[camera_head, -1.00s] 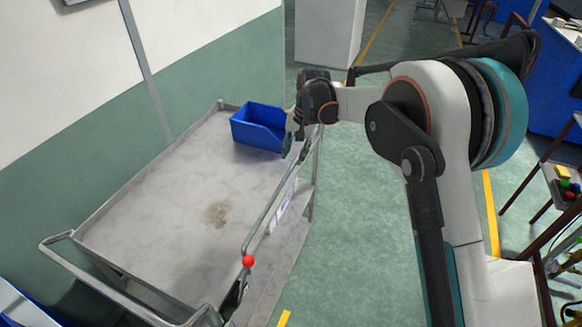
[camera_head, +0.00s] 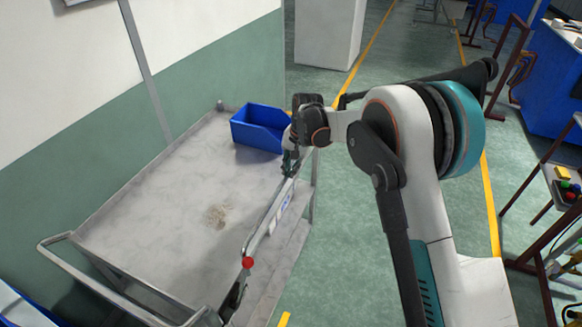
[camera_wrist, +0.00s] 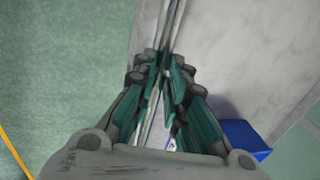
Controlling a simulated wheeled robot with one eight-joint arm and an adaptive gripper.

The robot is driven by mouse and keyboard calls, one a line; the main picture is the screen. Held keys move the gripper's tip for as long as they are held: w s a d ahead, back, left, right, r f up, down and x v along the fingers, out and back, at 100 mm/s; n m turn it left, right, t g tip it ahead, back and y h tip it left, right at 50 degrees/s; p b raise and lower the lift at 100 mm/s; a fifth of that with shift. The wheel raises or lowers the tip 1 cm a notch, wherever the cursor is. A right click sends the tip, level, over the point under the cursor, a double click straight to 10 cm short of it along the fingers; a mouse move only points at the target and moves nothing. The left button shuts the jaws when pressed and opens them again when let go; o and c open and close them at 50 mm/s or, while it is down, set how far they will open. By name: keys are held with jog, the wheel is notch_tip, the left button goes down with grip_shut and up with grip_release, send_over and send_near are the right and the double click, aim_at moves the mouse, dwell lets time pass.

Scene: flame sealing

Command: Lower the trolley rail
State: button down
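The trolley (camera_head: 150,195) stands against the wall with its grey top facing up. Its side rail (camera_head: 266,224) is a thin metal bar with a red ball knob (camera_head: 248,262) at the near end, sloping away along the right edge. My gripper (camera_head: 289,168) is at the far part of this rail. In the wrist view, the teal fingers of my gripper (camera_wrist: 165,75) converge on either side of the rail (camera_wrist: 172,28) and appear closed on it. The exact contact is partly hidden by the fingers.
A blue bin (camera_head: 258,128) sits on the trolley's far right corner, close beside my gripper. A push handle (camera_head: 95,278) sticks out at the near end. Green floor to the right is free up to a workbench (camera_head: 555,205).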

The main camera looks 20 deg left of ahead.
jog(key=shift+d, duration=0.1)
jog(key=s+d+f+y+b, duration=0.1)
jog(key=d+f+y+b, duration=0.8)
jog(key=d+f+b, duration=0.5)
jog(key=shift+d+t+y+b, duration=0.35)
jog(key=shift+d+b, duration=0.5)
jog(key=shift+b, duration=1.15)
jog(key=shift+s+f, duration=0.1)
jog(key=shift+s, duration=0.05)
